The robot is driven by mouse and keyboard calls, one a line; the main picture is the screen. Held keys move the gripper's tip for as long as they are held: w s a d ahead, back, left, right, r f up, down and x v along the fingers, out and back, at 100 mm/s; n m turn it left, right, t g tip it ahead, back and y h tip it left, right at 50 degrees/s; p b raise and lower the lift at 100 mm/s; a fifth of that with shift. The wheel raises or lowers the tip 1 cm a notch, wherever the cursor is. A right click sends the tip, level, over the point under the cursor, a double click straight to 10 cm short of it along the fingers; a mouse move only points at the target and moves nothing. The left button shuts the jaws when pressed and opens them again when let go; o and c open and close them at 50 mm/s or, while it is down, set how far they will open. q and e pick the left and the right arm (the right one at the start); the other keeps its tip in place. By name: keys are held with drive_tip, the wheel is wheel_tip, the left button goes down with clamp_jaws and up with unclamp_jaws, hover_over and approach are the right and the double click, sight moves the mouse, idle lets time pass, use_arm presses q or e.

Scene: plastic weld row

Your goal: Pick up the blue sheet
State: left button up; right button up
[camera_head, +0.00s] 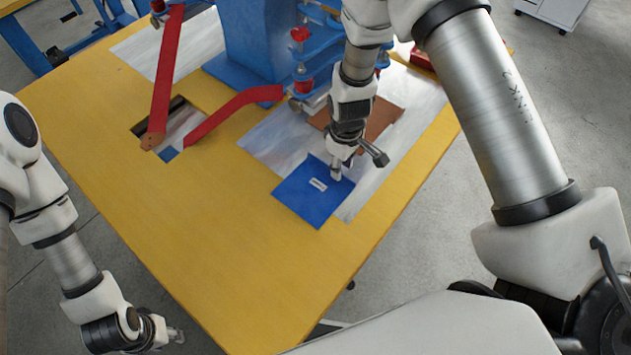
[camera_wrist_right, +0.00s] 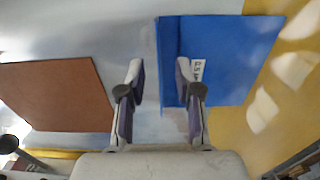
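The blue sheet (camera_head: 302,198) lies on the yellow table, partly over a pale grey sheet, with a small white label on it. It also shows in the right wrist view (camera_wrist_right: 235,60), with a darker strip along its left edge. My right gripper (camera_head: 338,170) is at the sheet's upper right part, pointing down. In the wrist view its two fingers (camera_wrist_right: 159,80) are apart with nothing gripped; the sheet's left edge lies between them, and the right finger overlaps the sheet. Contact cannot be told. My left gripper (camera_head: 178,336) is low at the left, off the table; its fingers are too small to read.
A brown sheet (camera_head: 383,122) lies beside the blue one, also in the wrist view (camera_wrist_right: 58,95). A blue machine (camera_head: 253,45) with red arms (camera_head: 235,112) stands at the back. A slot (camera_head: 180,128) opens in the table (camera_head: 220,235). The table's front is clear.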

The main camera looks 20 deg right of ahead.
drive_tip(key=f, duration=0.3)
drive_tip(key=shift+w+f, duration=0.1)
drive_tip(key=shift+w, duration=0.2)
drive_tip(key=shift+s, duration=0.15)
drive_tip(key=shift+c, duration=1.4)
clamp_jaws()
drive_tip(key=shift+r, duration=0.2)
